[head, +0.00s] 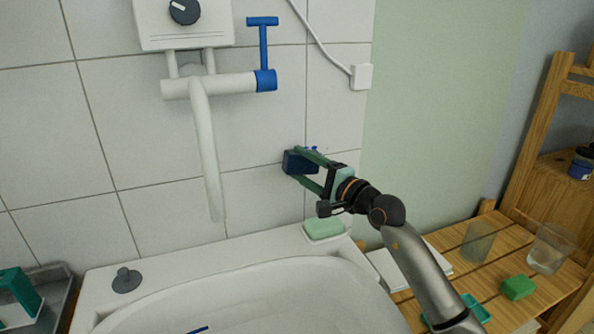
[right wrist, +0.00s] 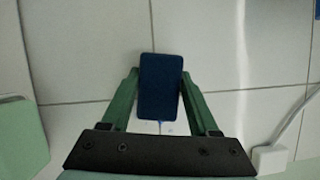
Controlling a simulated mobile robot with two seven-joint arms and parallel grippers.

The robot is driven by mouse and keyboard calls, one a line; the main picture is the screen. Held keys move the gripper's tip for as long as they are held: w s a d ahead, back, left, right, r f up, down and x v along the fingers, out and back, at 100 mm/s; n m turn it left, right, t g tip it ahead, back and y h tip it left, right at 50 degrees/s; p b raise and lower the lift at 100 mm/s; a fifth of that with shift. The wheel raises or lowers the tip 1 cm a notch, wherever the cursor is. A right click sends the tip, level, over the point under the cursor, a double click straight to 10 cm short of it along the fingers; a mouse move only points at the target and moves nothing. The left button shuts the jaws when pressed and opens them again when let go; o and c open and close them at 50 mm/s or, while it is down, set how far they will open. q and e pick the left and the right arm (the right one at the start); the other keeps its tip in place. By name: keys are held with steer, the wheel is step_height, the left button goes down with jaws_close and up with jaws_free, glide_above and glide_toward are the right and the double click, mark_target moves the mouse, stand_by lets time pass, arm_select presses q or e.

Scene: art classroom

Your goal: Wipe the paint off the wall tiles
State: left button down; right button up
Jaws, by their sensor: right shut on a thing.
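My right gripper (head: 306,165) is shut on a dark blue block-shaped sponge (head: 293,162), at the tiled wall (head: 265,190) to the right of the spout. In the right wrist view the sponge (right wrist: 160,85) sits between the two green fingers, its far face toward the tiles (right wrist: 220,60). I cannot tell whether it touches them. A small blue paint mark (head: 312,148) shows on the tiles just above the upper finger. The sponge and fingers may hide more of it. My left gripper is not in view.
A tap with a white spout (head: 207,150) and blue lever (head: 264,50) hangs left of the sponge. Below is a white sink (head: 150,290) with a pale green soap bar (head: 323,229) on its rim. A wooden slatted rack (head: 500,262) with glasses stands right. A wall socket (head: 361,77) is above.

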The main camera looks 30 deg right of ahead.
steer(key=shift+s+d+f+b, duration=0.1)
steer(key=shift+d+f+b, duration=0.05)
steer(key=shift+d+b, duration=0.45)
steer(key=shift+s+d+f+b, duration=0.1)
steer(key=shift+d+b, duration=0.4)
steer(key=shift+d, duration=0.05)
steer(key=shift+d+r+b, duration=0.2)
steer(key=shift+d+b, duration=0.15)
steer(key=shift+d, duration=0.1)
steer(key=shift+s+d, duration=0.1)
steer(key=shift+d, duration=0.15)
steer(key=d+b, duration=0.1)
steer(key=b, duration=0.1)
steer(key=d+b, duration=0.2)
steer(key=shift+s, duration=0.4)
steer(key=shift+r, duration=0.1)
